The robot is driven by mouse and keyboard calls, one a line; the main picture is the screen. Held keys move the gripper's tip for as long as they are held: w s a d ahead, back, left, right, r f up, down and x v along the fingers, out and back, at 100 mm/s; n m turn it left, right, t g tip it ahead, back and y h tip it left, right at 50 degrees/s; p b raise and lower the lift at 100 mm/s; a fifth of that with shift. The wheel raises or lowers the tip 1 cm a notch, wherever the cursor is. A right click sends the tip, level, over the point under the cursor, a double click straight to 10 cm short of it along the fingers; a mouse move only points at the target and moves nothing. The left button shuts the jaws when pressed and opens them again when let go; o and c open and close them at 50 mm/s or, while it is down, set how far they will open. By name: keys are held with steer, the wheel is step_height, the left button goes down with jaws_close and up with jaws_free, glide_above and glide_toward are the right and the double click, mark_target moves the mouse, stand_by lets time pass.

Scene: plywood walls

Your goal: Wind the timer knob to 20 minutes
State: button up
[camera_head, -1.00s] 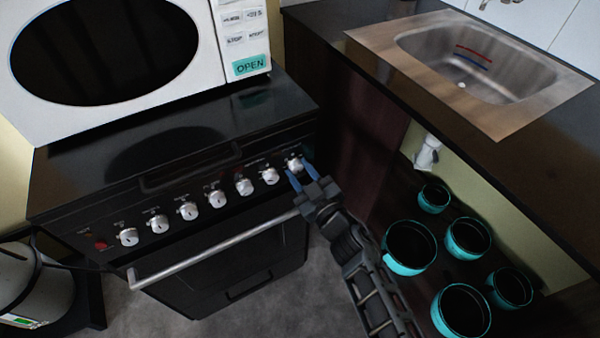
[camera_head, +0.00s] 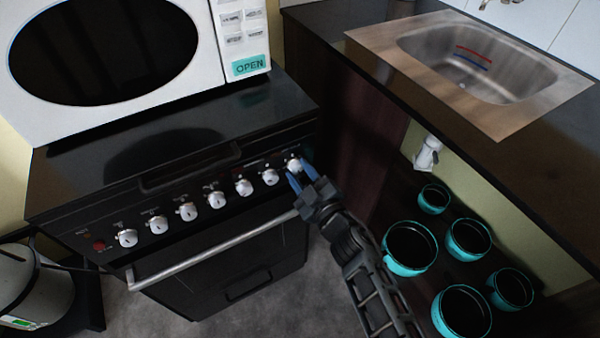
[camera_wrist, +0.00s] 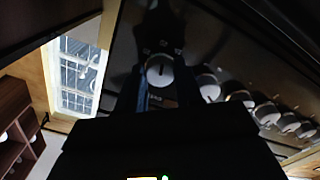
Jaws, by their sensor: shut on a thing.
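The timer knob looks to be the rightmost silver knob (camera_head: 295,165) on the stove's black front panel. It also shows in the wrist view (camera_wrist: 160,71), with a dark pointer line on its face, close to upright in that picture. My gripper (camera_head: 302,177) reaches the panel from the lower right, its blue fingers on either side of this knob and shut on it. In the wrist view my gripper (camera_wrist: 160,95) frames the knob between its dark fingers. The marks around the knob are too small to read.
Several more silver knobs (camera_head: 188,211) run left along the panel, above a long oven handle (camera_head: 215,250). A white microwave (camera_head: 225,75) stands on the stove. Several teal pots (camera_head: 410,248) sit at the right, below the counter with the sink (camera_head: 480,65).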

steer(key=o, duration=1)
steer(key=shift+a, duration=0.1)
steer(key=shift+s, duration=0.15)
steer(key=shift+p+v, duration=1.2)
steer(key=shift+v, duration=2.65)
